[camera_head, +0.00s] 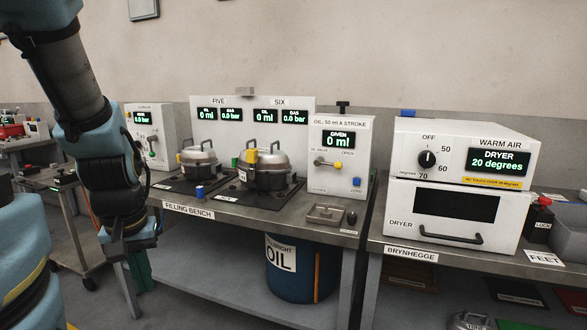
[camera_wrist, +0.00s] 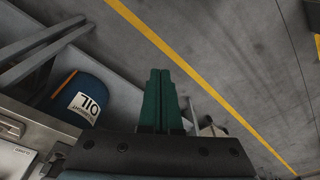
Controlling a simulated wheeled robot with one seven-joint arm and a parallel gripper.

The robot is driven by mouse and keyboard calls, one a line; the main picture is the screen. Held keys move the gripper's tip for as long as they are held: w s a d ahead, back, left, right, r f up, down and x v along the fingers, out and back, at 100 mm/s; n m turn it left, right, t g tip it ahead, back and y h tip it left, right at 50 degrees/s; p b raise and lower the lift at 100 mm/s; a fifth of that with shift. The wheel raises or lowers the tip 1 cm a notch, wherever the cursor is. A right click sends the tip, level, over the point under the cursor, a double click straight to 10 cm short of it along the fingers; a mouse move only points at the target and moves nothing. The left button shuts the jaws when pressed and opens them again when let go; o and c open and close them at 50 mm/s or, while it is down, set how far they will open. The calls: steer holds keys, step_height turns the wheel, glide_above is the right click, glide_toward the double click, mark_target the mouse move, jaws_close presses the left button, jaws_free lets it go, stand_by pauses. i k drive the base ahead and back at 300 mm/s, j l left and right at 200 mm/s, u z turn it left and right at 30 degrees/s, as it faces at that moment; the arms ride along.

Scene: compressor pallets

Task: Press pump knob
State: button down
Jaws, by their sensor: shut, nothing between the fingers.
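The white oil panel (camera_head: 340,172), marked "OIL, 50 ml A STROKE", stands at the right end of the filling bench. A dark T-shaped knob (camera_head: 343,106) sticks up from its top; it looks like the pump knob. The panel's display (camera_head: 338,140) reads 0 ml given, with a lever (camera_head: 327,163) below it. My gripper (camera_head: 140,283) hangs low at the left, in front of the bench's left end and well away from the knob. Its green fingers (camera_wrist: 160,75) are together and empty, over the floor in the wrist view.
Two metal pots (camera_head: 265,165) stand on the filling bench (camera_head: 230,211). A blue oil drum (camera_head: 300,268) is below it, also in the wrist view (camera_wrist: 78,98). A white dryer (camera_head: 458,185) stands to the right, a trolley (camera_head: 70,215) at the left.

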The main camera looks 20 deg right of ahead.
mark_target(342, 105)
steer(key=i+u, duration=0.15)
steer(key=i, duration=0.8)
steer(key=u, duration=1.4)
